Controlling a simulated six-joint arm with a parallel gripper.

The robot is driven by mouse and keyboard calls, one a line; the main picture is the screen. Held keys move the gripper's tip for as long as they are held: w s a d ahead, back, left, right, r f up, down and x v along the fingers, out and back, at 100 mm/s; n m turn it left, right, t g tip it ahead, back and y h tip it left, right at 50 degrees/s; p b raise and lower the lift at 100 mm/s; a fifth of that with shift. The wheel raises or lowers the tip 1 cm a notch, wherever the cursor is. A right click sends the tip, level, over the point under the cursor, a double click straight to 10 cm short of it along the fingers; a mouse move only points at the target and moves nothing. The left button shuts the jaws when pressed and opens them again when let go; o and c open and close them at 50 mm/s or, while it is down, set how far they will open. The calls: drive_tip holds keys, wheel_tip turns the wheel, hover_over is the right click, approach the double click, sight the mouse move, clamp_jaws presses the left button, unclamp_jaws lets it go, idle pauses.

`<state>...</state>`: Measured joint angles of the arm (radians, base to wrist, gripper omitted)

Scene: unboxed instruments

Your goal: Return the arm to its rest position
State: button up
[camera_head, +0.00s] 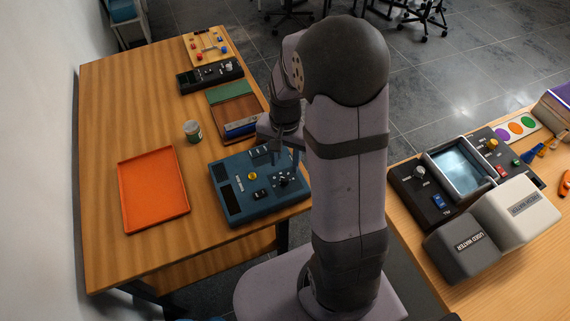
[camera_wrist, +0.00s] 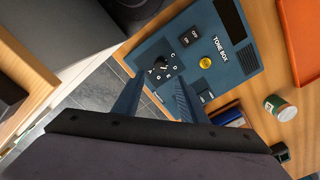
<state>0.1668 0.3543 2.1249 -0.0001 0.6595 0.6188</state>
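My gripper (camera_head: 285,157) hangs over the right edge of the left table, by the blue tone box (camera_head: 238,201). In the wrist view my gripper (camera_wrist: 159,84) shows two dark fingers spread apart with nothing between them. The black knob of the tone box (camera_wrist: 197,67) lies just past the fingertips in that view. I cannot tell the exact height above the box. My arm stands upright in the middle of the head view and hides part of the floor and tables behind it.
On the left table (camera_head: 120,100) are an orange tray (camera_head: 152,190), a small can (camera_head: 193,131), a wooden tray (camera_head: 228,108) and a black device (camera_head: 205,78). The right table holds a dark console (camera_head: 408,190), a grey box (camera_head: 462,250) and a white box (camera_head: 515,212).

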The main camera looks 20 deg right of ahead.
idle(0.5)
drive_tip(key=shift+s+n, duration=0.25)
drive_tip(key=shift+n, duration=0.95)
drive_tip(key=s, duration=0.1)
drive_tip(key=s+f+n, duration=0.1)
drive_tip(key=s+n+g, duration=0.1)
drive_tip(key=s, duration=0.1)
drive_tip(key=shift+s+a+f, duration=0.1)
drive_tip(key=shift+a+f, duration=0.15)
drive_tip(key=shift+a, duration=0.15)
drive_tip(key=s+a+r+n+t, duration=0.1)
drive_tip(key=s+a+r+n, duration=0.45)
drive_tip(key=s, duration=0.25)
wheel_tip(320, 180, down, 16)
drive_tip(key=b, duration=1.6)
drive_tip(key=shift+d+m, duration=0.25)
drive_tip(key=shift+m, duration=0.2)
drive_tip(key=shift+w, duration=0.1)
